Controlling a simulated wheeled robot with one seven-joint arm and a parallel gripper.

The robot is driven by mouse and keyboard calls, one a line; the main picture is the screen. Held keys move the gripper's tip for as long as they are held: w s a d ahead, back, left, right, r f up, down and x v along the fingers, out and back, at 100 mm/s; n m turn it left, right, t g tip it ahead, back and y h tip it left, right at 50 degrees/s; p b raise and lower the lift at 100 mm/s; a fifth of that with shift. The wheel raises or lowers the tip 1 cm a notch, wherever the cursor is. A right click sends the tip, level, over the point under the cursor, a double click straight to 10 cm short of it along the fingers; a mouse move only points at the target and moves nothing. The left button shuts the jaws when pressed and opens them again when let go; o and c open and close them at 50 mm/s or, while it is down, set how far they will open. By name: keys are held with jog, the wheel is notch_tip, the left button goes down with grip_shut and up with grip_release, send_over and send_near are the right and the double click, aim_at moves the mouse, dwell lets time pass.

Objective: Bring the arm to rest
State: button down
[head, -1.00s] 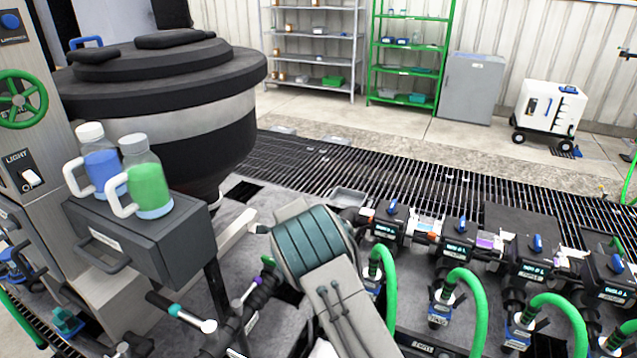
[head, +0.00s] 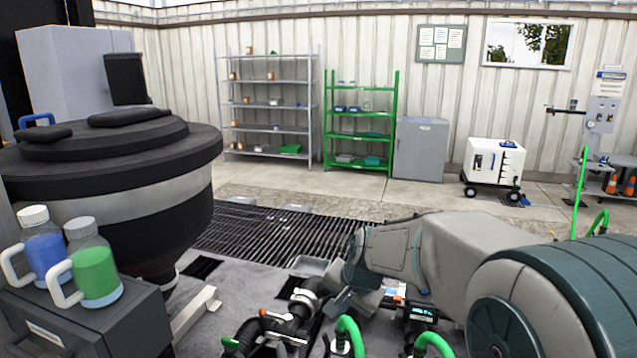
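My arm (head: 455,255) shows in the head view, its links filling the lower right and bent across the picture, with the narrower end toward the middle. No object can be seen held. The arm's links cover much of the row of pumps and valves behind them.
A large black tank (head: 110,190) stands at left. A dark drawer box (head: 90,320) holds a blue bottle (head: 45,258) and a green bottle (head: 95,270). Green hoses (head: 350,335) rise below my arm. Shelves, a grey cabinet (head: 420,150) and a white cart (head: 494,165) stand behind.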

jog(key=s+d+n+h, duration=0.1)
jog(key=s+d+n, duration=0.2)
jog(key=s, duration=0.8)
jog(key=s+d+n+g+h, duration=0.1)
jog(key=s+d+n, duration=0.2)
jog(key=s+d, duration=0.4)
jog(key=s, duration=0.5)
jog(key=shift+s+d+r+g+h, duration=0.15)
jog(key=shift+s+r+g+h, duration=0.1)
jog(key=shift+s+g+h, duration=0.05)
